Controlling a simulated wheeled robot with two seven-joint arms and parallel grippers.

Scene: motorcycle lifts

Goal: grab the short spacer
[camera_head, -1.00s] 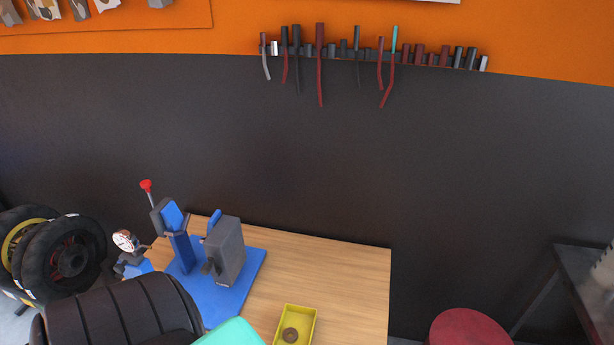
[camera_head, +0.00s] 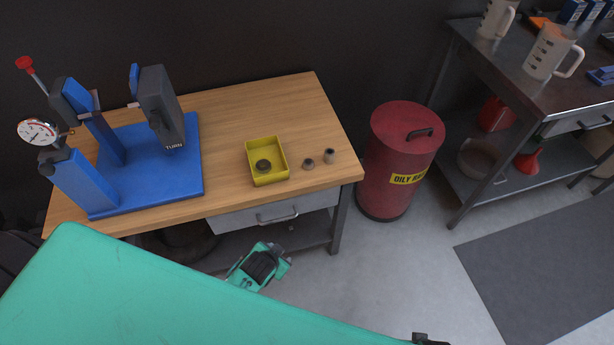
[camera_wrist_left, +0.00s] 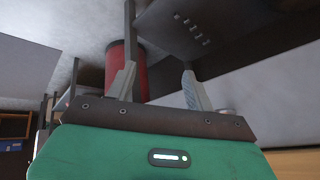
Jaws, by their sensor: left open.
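Two small grey-brown spacers stand on the wooden bench near its front right corner. The lower, shorter spacer (camera_head: 308,164) is on the left, and the taller spacer (camera_head: 329,156) is just right of it. My left gripper (camera_head: 264,262) is in front of the bench, below the tabletop and near the drawer, apart from both spacers. In the left wrist view my left gripper (camera_wrist_left: 159,78) has its fingers spread with nothing between them. No spacer can be made out clearly in that view. My right gripper is not in view.
A yellow tray (camera_head: 281,173) holding a dark round piece stands left of the spacers. A blue stand (camera_head: 150,178) with a dial gauge fills the bench's left. A drawer (camera_head: 270,213) is under the bench front. A red bin (camera_head: 392,165) stands right of the bench.

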